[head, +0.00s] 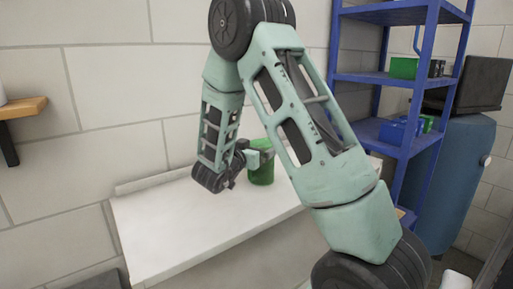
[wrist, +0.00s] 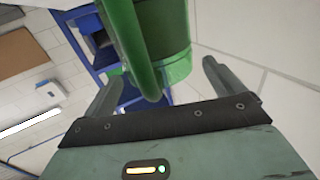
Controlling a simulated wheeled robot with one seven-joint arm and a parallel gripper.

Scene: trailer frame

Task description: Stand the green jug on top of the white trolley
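The green jug (head: 261,168) appears upright over the white trolley's top (head: 165,228) in the head view, towards its back right. Whether its base touches the top cannot be told for sure. My gripper (head: 254,157) is at the jug, partly hidden by my arm. In the wrist view the green jug (wrist: 165,45) is beyond and between the fingers, with its handle towards my palm. My gripper (wrist: 162,80) shows its two fingers spread wide, with a visible gap between the right finger and the jug.
A blue shelf rack (head: 405,75) with green and blue boxes stands to the right of the trolley. A blue barrel (head: 455,180) is beside it. A wooden wall shelf (head: 22,107) is at the left. The trolley's left part is clear.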

